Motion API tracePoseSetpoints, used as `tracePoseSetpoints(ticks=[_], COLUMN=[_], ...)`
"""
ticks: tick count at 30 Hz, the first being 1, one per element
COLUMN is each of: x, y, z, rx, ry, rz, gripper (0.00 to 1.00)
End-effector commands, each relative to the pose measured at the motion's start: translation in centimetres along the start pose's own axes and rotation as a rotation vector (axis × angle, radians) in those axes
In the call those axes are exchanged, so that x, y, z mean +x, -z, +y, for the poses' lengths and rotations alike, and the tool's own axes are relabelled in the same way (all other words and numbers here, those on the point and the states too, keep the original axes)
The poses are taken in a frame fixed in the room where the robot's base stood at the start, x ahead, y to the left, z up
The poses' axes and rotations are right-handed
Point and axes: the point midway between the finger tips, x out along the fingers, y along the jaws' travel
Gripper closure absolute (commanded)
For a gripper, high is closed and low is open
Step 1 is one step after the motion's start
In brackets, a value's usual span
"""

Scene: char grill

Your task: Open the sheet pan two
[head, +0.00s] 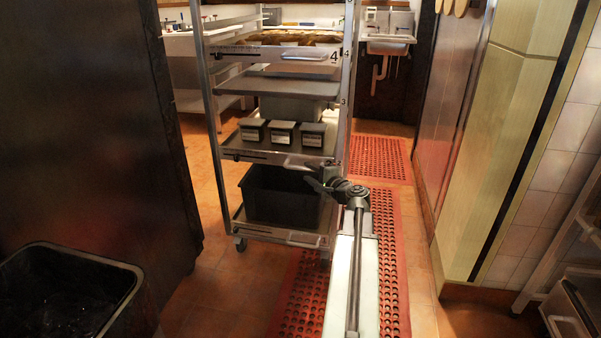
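A wheeled metal rack (214,120) stands in the centre with several sheet pans on its levels. The pan second from the bottom (240,149) carries three small dark-topped metal containers (283,134); it looks like sheet pan two, though I cannot read a 2 on it. Its front edge has a pale handle (299,164). The pan sits level in the rack. My gripper (312,177) is just in front of and below the right part of this pan's front edge. Its dark fingers look spread, with nothing visible between them. Whether it touches the rack cannot be told.
The bottom pan (291,237) holds a black bin (281,195). Pan 4 (235,50) carries brown food. A black tub (75,303) stands at front left. Red perforated mats (300,305) cover the floor. A pale wall panel (500,150) bounds the right side.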

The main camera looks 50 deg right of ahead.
Motion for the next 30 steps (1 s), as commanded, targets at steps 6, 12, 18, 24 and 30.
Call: tracePoseSetpoints(ticks=[6, 12, 18, 24, 30], x=[4.4, 5.5, 5.4, 5.4, 5.4], y=[0.1, -0.1, -0.1, -0.2, -0.2], z=[0.1, 0.1, 0.1, 0.1, 0.1], rx=[-0.001, -0.001, -0.002, -0.002, -0.002], ry=[-0.001, -0.001, -0.001, -0.001, -0.002], rz=[-0.002, -0.002, -0.002, -0.002, -0.003], gripper=[0.64, 0.64, 0.83, 1.00, 1.00])
